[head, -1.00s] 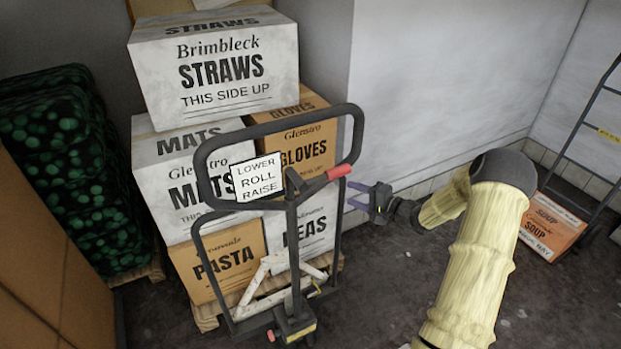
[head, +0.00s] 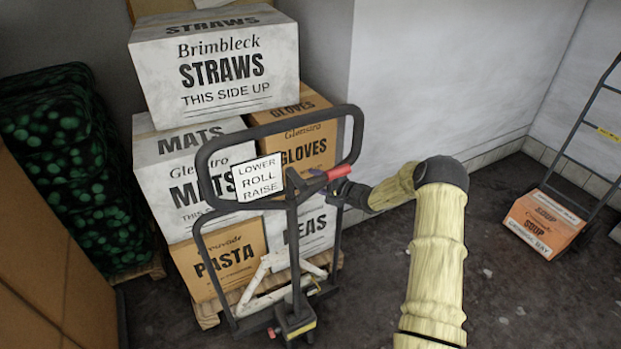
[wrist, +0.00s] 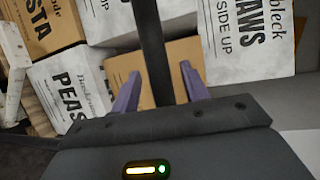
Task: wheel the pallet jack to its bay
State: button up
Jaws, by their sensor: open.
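The pallet jack (head: 292,240) stands left of centre in the head view, with a dark looped handle, a red-tipped lever (head: 338,172) and a sign (head: 258,177) reading LOWER ROLL RAISE. Its load of stacked cartons stands behind the handle. My gripper (head: 335,186) is at the right side of the handle, just under the red tip. In the wrist view my gripper (wrist: 162,88) has its two purple fingers apart, with a dark handle bar (wrist: 152,45) running between them. The fingers do not appear closed on the bar. I cannot make out a marked bay.
A pallet of green netted sacks (head: 70,165) and a brown panel (head: 45,265) stand at the left. A grey wall (head: 430,80) is behind. At the right, a hand truck (head: 590,140) holds an orange soup carton (head: 545,224). The dark floor (head: 510,290) at lower right is clear.

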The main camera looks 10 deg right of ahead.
jog(key=x, duration=0.2)
jog(key=shift+w+a, duration=0.25)
jog(key=shift+w, duration=0.05)
grip_shut()
jog(key=shift+s+f, duration=0.1)
